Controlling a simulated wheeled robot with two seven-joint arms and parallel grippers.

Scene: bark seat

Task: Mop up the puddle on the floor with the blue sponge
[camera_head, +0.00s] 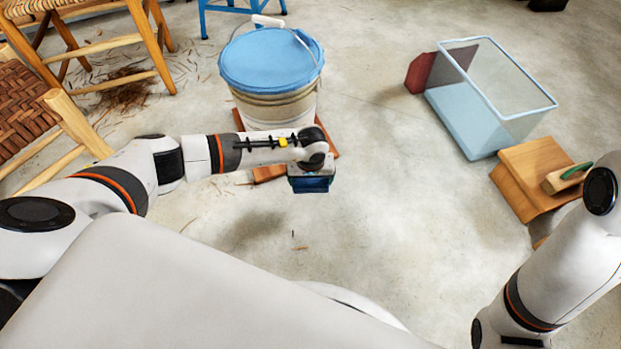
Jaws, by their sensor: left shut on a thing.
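My left gripper (310,172) hangs above the floor in front of the lidded bucket and is shut on the blue sponge (311,185). The sponge shows as a dark blue block below the jaws, and its upper part is hidden by the gripper. A faint darker patch (250,230) lies on the concrete to the lower left of the sponge. I cannot tell whether it is the puddle or a shadow. My right arm comes in at the lower right, and its gripper is not in view.
A bucket with a blue lid (270,60) stands on reddish boards (268,173) behind my left gripper. A clear bin (470,125) and a wooden block (516,205) with a green-and-wood brush (567,178) are at right. Woven chairs (25,110) stand at left. The middle floor is mostly clear.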

